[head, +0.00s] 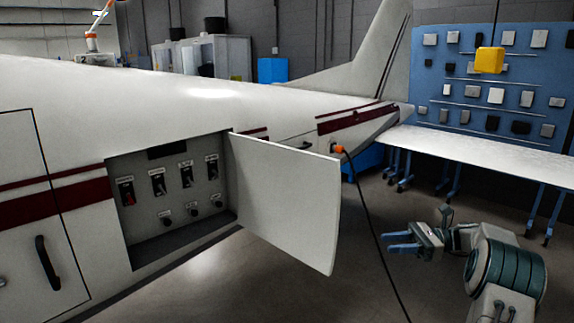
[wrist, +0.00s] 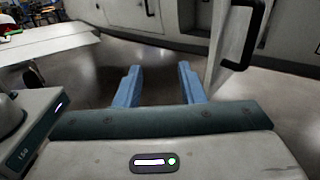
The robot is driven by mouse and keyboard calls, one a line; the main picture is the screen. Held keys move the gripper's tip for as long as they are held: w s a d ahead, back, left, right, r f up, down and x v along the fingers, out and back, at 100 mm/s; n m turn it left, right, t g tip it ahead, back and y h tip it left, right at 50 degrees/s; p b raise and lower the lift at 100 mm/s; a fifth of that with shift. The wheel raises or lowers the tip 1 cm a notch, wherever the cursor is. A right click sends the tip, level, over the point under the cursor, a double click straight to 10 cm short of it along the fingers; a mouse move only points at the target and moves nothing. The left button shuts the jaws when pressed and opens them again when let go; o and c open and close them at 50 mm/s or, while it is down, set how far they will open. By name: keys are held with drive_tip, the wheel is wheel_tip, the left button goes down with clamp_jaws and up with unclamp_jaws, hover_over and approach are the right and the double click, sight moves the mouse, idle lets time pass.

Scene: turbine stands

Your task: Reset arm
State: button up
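My gripper (head: 388,241) is at the lower right of the head view, with its blue fingers pointing left. It is in the air, apart from the aircraft, to the right of the open panel door (head: 290,200). In the wrist view, the two blue fingers of my gripper (wrist: 158,88) stand wide apart with only floor between them. The gripper is open and empty.
The white aircraft fuselage (head: 170,100) fills the left, with an open switch compartment (head: 165,235).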

drive_tip(key=s+a+r+n+g+h, duration=0.1)
drive_tip(key=s+a+n+h, duration=0.3)
drive_tip(key=a, duration=0.3)
drive_tip(key=s+a+r+n+h, duration=0.2)
drive_tip(key=s+a+h, duration=0.3)
drive_tip(key=s+a, duration=0.2)
drive_tip(key=s+f+n+t+h, duration=0.2)
drive_tip(key=s+n+h, duration=0.2)
drive_tip(key=s, duration=0.6)
drive_tip(key=s+d+f+n+t+h, duration=0.1)
drive_tip(key=s+f+n+t+h, duration=0.1)
drive_tip(key=s+n, duration=0.5)
drive_tip(key=s+f+h, duration=0.1)
drive_tip(key=s+h, duration=0.1)
drive_tip(key=s, duration=0.1)
drive_tip(key=shift+s+n+t+h, duration=0.2)
drive_tip(key=shift+n+t+h, duration=0.1)
drive_tip(key=shift+t+h, duration=0.1)
